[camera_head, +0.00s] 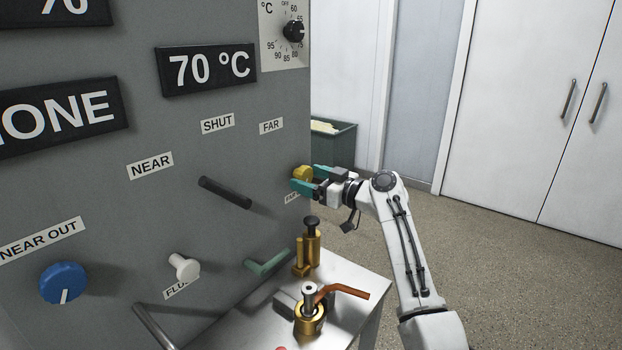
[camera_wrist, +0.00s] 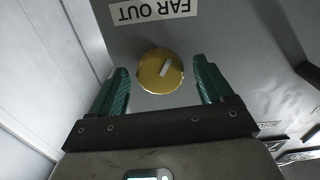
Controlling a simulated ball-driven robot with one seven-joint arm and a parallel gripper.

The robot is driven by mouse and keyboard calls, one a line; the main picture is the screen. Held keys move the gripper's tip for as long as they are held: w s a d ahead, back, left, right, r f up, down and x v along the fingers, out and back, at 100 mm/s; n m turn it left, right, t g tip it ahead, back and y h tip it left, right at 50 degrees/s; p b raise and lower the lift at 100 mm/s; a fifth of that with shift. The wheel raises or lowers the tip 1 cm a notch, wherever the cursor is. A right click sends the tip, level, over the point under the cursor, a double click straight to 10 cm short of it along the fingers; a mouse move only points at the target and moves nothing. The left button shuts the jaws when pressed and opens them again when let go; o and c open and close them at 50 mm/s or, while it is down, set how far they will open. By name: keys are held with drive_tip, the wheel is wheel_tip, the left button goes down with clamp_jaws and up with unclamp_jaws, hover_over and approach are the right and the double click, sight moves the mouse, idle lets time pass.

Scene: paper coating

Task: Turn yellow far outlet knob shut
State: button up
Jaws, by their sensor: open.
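The yellow far outlet knob (camera_head: 302,173) is on the grey panel (camera_head: 240,130) near its right edge. In the wrist view the round yellow knob (camera_wrist: 160,72) has a pale pointer mark running aslant across its face, and a FAR OUT label (camera_wrist: 153,11) is beside it. My gripper (camera_head: 312,178) is at the knob in the head view and partly covers it. In the wrist view my gripper (camera_wrist: 163,88) has its green fingers apart, one on each side of the knob, with a visible gap on both sides. Nothing is held.
A blue near-out knob (camera_head: 63,284), a white flush knob (camera_head: 184,267) and a black lever (camera_head: 224,192) stick out of the panel. Brass fittings (camera_head: 308,250) stand on a metal table (camera_head: 350,275) below. A green bin (camera_head: 333,143) is behind the panel. Floor to the right is clear.

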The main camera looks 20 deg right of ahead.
drive_tip(key=shift+c, duration=0.5)
drive_tip(key=c, duration=0.9)
drive_tip(key=shift+c, duration=0.2)
